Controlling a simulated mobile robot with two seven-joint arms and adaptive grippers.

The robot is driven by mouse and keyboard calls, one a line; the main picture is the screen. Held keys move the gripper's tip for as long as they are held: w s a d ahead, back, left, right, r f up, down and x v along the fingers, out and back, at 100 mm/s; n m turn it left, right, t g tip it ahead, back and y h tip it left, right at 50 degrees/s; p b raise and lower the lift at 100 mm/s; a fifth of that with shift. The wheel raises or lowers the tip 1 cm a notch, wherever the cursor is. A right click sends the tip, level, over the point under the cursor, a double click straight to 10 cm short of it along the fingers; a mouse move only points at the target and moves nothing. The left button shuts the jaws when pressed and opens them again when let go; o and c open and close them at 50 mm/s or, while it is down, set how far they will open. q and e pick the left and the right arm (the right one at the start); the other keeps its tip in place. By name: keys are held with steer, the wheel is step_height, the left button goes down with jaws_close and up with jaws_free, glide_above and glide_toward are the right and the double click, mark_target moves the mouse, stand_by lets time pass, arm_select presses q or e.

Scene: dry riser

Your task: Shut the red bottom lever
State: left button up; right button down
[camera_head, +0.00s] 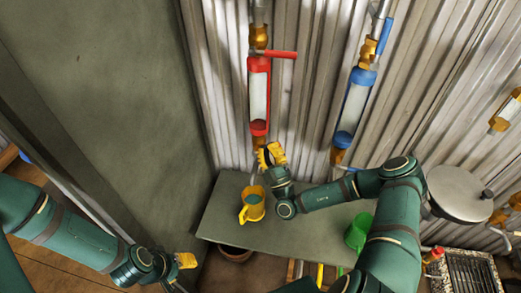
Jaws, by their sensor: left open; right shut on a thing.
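The red-capped sight tube (259,95) hangs on a vertical pipe against the corrugated wall. Its red top lever (283,54) sticks out level to the right from a brass valve (258,38). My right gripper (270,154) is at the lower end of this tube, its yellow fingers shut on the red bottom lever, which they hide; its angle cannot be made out. My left gripper (187,261) is open and empty, low at the left, well away from the tube.
A blue-capped tube (354,102) with a blue top lever (384,36) hangs to the right. A grey-green table (290,235) below carries a yellow mug (253,204) and a green mug (358,232). A round lidded pan (455,195) is at the right.

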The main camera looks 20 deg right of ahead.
steer(key=shift+s+d+f+m+t+h+b, duration=0.15)
steer(key=shift+s+d+f+m+h+b, duration=0.2)
steer(key=shift+f+m+h+b, duration=0.3)
steer(key=shift+s+d+f+m+t+h+b, duration=0.2)
steer(key=shift+d+f+m+h+b, duration=0.3)
steer(key=shift+f, duration=0.35)
steer(key=shift+s+d+f+m+t+h+b, duration=0.2)
steer(key=shift+d+f+m+h+b, duration=0.25)
steer(key=shift+f+m, duration=0.3)
steer(key=shift+f, duration=0.2)
